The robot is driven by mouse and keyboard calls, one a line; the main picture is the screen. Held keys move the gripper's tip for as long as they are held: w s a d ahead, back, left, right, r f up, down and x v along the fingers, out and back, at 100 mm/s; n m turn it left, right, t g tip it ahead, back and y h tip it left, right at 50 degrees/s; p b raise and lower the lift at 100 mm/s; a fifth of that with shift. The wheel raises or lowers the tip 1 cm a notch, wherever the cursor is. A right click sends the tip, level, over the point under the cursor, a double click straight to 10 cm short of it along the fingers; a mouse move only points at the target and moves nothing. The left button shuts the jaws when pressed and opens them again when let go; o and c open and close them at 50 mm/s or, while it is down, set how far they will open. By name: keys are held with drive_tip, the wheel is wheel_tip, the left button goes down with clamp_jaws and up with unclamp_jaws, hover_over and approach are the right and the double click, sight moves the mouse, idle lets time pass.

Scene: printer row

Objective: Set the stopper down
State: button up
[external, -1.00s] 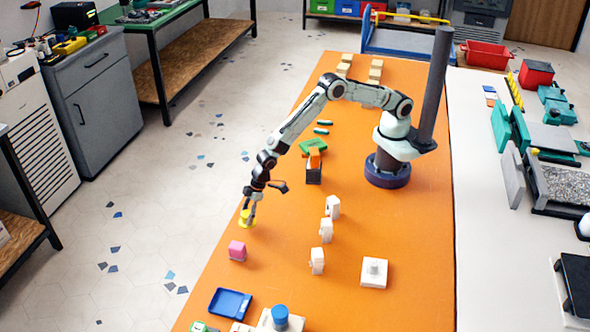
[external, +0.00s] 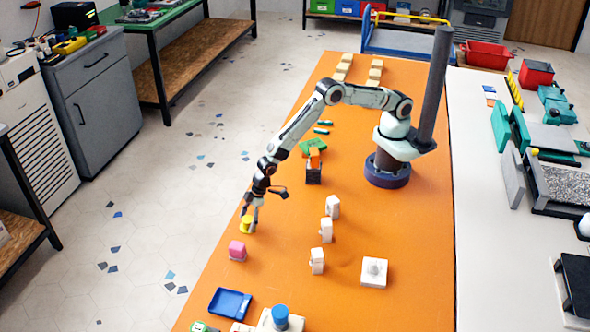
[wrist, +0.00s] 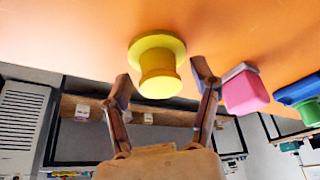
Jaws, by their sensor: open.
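The yellow stopper (external: 246,226) stands on the orange table near its left edge. In the wrist view, the stopper (wrist: 160,75) shows a wide round flange against the orange surface and a narrower body towards me. My gripper (external: 250,220) is open around the stopper. In the wrist view, the fingers of my gripper (wrist: 163,82) are spread to either side of its body, with gaps visible on both sides.
A pink block (external: 237,250) stands close by, and it also shows right of the fingers in the wrist view (wrist: 244,92). A blue tray (external: 230,303) lies farther forward. Several white pieces (external: 326,230) stand to the right. Orange table (external: 285,215) between them is clear.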

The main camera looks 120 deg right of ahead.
drive_tip(key=v, duration=1.3)
drive_tip(key=s+a+r+g, duration=0.1)
drive_tip(key=s+r, duration=0.4)
drive_tip(key=s, duration=0.2)
drive_tip(key=s+r+g, duration=0.1)
drive_tip(key=s+r, duration=0.4)
drive_tip(key=s, duration=0.3)
drive_tip(key=s+a+r+n+g, duration=0.1)
drive_tip(key=s+g, duration=0.1)
drive_tip(key=s, duration=1.9)
drive_tip(key=shift+s+a+r+g+y, duration=0.15)
drive_tip(key=shift+s+r+g+y, duration=0.2)
drive_tip(key=shift+g+y, duration=0.05)
